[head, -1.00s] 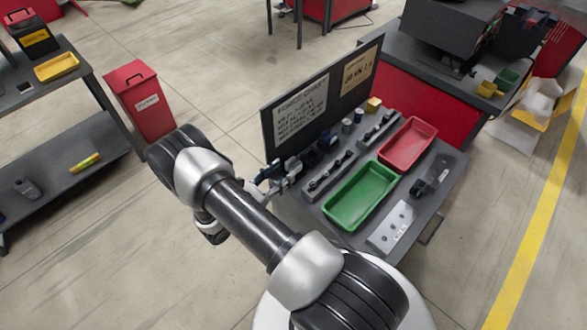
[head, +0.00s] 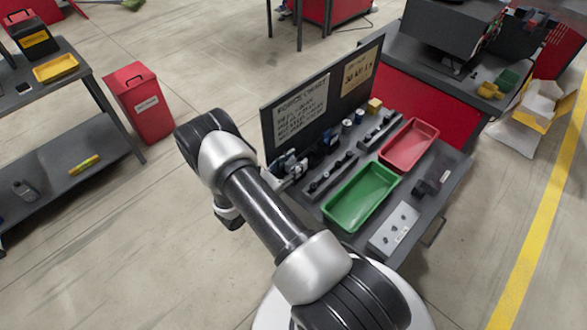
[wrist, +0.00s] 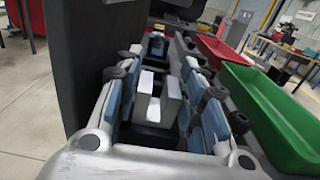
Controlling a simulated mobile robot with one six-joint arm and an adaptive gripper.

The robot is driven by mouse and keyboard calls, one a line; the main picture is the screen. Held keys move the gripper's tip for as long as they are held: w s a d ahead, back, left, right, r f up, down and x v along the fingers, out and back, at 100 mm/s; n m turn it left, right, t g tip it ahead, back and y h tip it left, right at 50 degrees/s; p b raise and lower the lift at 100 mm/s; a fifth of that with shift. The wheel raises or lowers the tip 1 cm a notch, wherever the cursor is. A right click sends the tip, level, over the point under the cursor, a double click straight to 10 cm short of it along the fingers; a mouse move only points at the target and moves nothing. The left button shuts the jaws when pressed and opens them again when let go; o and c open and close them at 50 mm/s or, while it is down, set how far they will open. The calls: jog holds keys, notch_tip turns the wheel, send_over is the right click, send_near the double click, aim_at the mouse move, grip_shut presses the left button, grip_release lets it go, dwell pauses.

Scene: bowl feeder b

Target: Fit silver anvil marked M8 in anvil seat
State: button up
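My gripper (wrist: 158,88) points forward along the bench, left of the green tray, close to the foot of the dark board. In the head view it (head: 288,168) is partly hidden behind my arm. A pale silver block with a slot, which looks like the silver anvil (wrist: 170,98), sits between the blue-padded fingers. The pads appear to meet its sides. No M8 mark is readable. A blue and dark device (wrist: 156,45) stands straight ahead, beyond the fingertips; it also shows in the head view (head: 327,141). I cannot make out the anvil seat.
The dark board (head: 300,110) with printed charts rises along the bench's left edge, close beside my gripper. A green tray (head: 330,212) and red tray (head: 384,158) lie to the right. Dark racks (head: 331,176) and a light plate with holes (head: 394,230) are also on the bench.

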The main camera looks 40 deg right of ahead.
grip_shut()
jog(key=shift+r, duration=0.1)
dwell(0.3)
